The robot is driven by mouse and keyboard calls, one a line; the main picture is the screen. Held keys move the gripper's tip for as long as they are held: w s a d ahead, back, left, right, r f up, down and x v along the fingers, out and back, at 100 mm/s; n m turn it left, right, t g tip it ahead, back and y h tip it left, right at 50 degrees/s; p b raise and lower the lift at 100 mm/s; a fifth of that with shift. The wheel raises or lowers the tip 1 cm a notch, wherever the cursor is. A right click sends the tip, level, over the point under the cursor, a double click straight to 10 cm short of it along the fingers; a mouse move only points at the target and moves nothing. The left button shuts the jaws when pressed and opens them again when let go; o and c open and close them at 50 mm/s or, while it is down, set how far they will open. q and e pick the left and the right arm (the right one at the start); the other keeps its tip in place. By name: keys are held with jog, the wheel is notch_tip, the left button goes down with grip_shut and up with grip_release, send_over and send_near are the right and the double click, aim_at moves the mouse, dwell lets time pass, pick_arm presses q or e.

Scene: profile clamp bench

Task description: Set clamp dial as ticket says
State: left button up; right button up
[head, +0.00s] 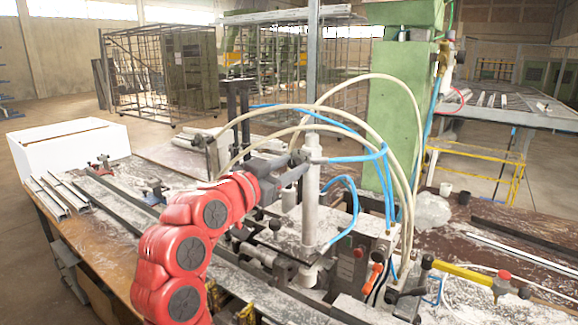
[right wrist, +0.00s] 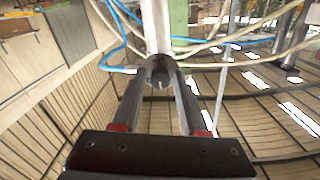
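My right gripper (head: 303,158) reaches in on a red arm, its grey fingers beside the upright metal cylinder of the clamp machine (head: 311,200). In the right wrist view the fingers (right wrist: 158,72) stand apart, with a gap between them. The cylinder (right wrist: 155,25) rises just beyond their tips; whether they touch it I cannot tell. I cannot make out a clamp dial or a readable ticket in either view. A small control box (head: 352,262) with a red button and an orange-handled lever (head: 374,277) sits at the machine's front. My left gripper is not in view.
Cream and blue hoses (head: 378,80) arch around the cylinder, close to my gripper. A green column (head: 393,110) stands behind. A white box (head: 68,150) and metal profiles (head: 62,193) lie on the bench's left.

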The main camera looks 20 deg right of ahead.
grip_shut()
jog(key=shift+f+n+b, duration=0.1)
jog(key=shift+n+b, duration=0.55)
jog(key=shift+n, duration=0.45)
jog(key=n, duration=0.2)
jog(key=shift+n, duration=0.3)
jog(key=n, duration=0.3)
jog(key=shift+r+n, duration=0.2)
jog(key=shift+n, duration=0.1)
jog(key=shift+n+p, duration=1)
jog(key=shift+n, duration=0.6)
jog(key=shift+f+n, duration=0.1)
jog(key=shift+n, duration=0.2)
